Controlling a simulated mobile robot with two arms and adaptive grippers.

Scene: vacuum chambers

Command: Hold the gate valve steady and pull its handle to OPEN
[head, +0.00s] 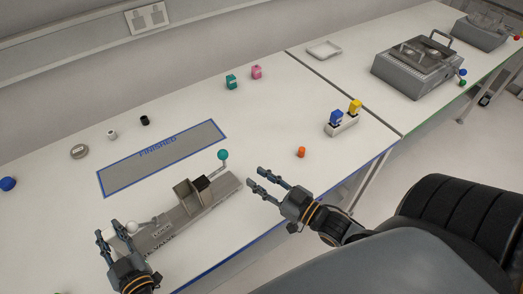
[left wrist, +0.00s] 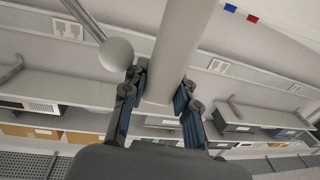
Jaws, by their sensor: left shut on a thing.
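The gate valve (head: 216,190) is a long grey fixture lying on the table in front of me, with printed lettering along it.
A FINISHED mat (head: 112,187) lies empty behind the valve. An orange piece (head: 301,152) and a holder with blue and yellow pieces (head: 343,128) are to the right. Teal (head: 231,82) and pink (head: 256,72) containers stand farther back.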

